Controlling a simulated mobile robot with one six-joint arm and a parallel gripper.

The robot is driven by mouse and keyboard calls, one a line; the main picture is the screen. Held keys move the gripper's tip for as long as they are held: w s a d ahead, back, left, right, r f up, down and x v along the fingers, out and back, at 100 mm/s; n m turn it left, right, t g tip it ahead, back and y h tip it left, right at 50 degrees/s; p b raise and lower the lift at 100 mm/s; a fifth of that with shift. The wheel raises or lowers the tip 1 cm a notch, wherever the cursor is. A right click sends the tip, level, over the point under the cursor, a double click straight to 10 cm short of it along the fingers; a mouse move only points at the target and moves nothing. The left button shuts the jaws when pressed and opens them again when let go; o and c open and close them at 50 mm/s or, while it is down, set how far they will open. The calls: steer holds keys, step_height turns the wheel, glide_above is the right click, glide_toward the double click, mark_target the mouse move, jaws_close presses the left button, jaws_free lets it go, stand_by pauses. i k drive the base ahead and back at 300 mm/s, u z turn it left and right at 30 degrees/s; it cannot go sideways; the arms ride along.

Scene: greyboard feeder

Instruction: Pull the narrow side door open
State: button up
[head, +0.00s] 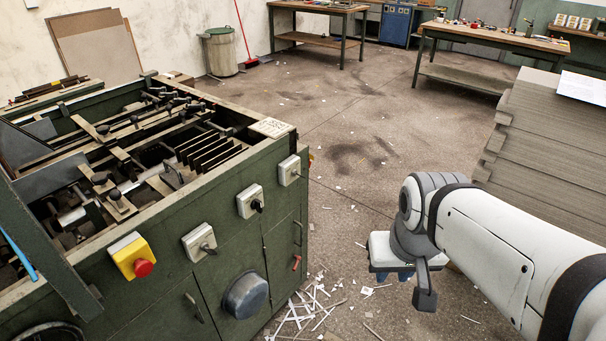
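The green machine (150,270) fills the left side. The narrow side door (282,255) is the slim green panel at the right end of its front, and it looks shut. A dark bar handle (298,233) sits on it near its right edge, with a small red lever (296,264) below. My gripper (393,276) hangs over the floor to the right of the door, clear of the handle, at the end of my white arm. Its white body and bluish finger parts show from behind. The fingertips are too small and partly hidden to judge their opening. It appears empty.
A wider door with its own handle (194,307) and a round grey cover (246,295) are left of the narrow door. Paper strips (308,306) litter the floor before it. Stacked greyboard (540,145) stands right.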

mark_target(285, 240)
steer(key=i, duration=0.85)
